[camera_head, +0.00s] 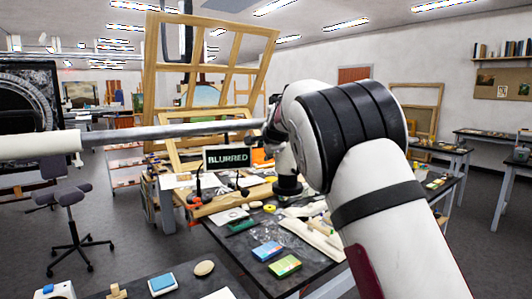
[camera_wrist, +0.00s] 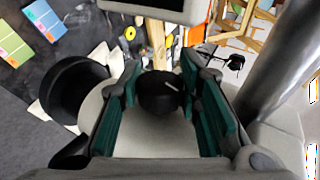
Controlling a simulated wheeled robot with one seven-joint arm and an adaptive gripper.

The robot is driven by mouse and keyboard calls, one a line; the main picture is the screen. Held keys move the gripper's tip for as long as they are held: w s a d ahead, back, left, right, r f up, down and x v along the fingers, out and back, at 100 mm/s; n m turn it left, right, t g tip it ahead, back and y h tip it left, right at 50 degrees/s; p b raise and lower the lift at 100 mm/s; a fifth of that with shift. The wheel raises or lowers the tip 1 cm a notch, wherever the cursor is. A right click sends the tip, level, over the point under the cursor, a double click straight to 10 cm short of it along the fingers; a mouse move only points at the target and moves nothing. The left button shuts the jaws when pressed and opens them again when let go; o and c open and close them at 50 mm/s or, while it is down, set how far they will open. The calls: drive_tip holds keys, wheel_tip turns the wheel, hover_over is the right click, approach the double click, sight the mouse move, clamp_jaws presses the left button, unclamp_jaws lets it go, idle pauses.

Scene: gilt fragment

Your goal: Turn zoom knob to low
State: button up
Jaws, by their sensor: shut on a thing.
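The black zoom knob (camera_wrist: 158,97) shows in the wrist view, round with a short pale mark on its right side. It sits on a pale rounded housing (camera_wrist: 150,138). My gripper (camera_wrist: 162,78) has its teal-padded fingers on both sides of the knob and is shut on it. In the head view my white arm hides the knob and most of the gripper. A dark round instrument base (camera_head: 288,188) shows beneath the arm there. A small screen (camera_head: 227,158) reading "BLURRED" stands to the left of it.
A large wooden frame (camera_head: 151,70) stands behind. A second black round part (camera_wrist: 75,88) lies left of the gripper in the wrist view.

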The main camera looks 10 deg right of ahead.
drive_tip(key=shift+d, duration=0.1)
idle(0.5)
drive_tip(key=o, duration=1.1)
drive_tip(key=shift+o, duration=0.2)
drive_tip(key=shift+r, duration=0.1)
drive_tip(key=v, duration=1.2)
drive_tip(key=shift+r, duration=0.15)
drive_tip(key=shift+w, duration=0.15)
